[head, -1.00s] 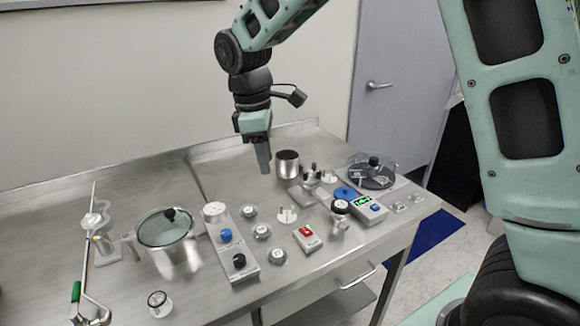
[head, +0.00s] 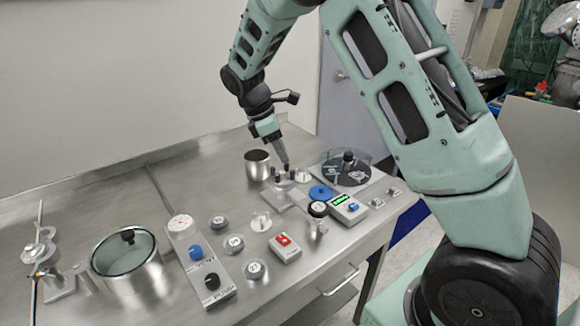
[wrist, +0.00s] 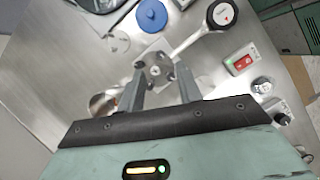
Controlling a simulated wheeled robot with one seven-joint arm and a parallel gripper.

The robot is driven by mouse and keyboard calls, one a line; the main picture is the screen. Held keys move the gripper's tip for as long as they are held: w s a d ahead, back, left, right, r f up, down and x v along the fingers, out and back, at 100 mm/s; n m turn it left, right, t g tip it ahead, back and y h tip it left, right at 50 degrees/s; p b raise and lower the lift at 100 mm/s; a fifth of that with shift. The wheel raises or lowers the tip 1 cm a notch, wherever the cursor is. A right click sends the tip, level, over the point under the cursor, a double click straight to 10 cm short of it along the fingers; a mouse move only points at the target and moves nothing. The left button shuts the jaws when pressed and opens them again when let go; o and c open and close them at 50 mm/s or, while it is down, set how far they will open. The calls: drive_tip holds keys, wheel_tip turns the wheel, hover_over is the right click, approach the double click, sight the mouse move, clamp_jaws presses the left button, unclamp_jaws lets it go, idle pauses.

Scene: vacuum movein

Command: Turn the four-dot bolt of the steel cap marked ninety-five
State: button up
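A small steel fixture with a round cap and several dark upright bolts (head: 281,190) stands toward the right of the bench in the head view. The cap (wrist: 156,68) shows in the wrist view, between and beyond my fingertips. Its number and the bolts' dot marks are too small to read. My gripper (head: 286,167) points down over the fixture, its tips close to the bolts. In the wrist view my gripper (wrist: 160,78) has its two fingers apart, with a gap between them. I cannot tell whether a finger touches a bolt.
A steel cup (head: 257,168) stands just left of the fixture. A blue disc (head: 321,193), a dial-topped steel post (head: 317,212), a green-display box (head: 348,208) and a red-button box (head: 285,248) lie to the right and front. A lidded pot (head: 128,265) stands at left.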

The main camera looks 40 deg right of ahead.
sight(292, 171)
drive_tip(key=x, duration=0.6)
drive_tip(key=shift+d+f, duration=0.1)
drive_tip(key=shift+f, duration=0.25)
drive_tip(key=shift+p, duration=0.3)
clamp_jaws()
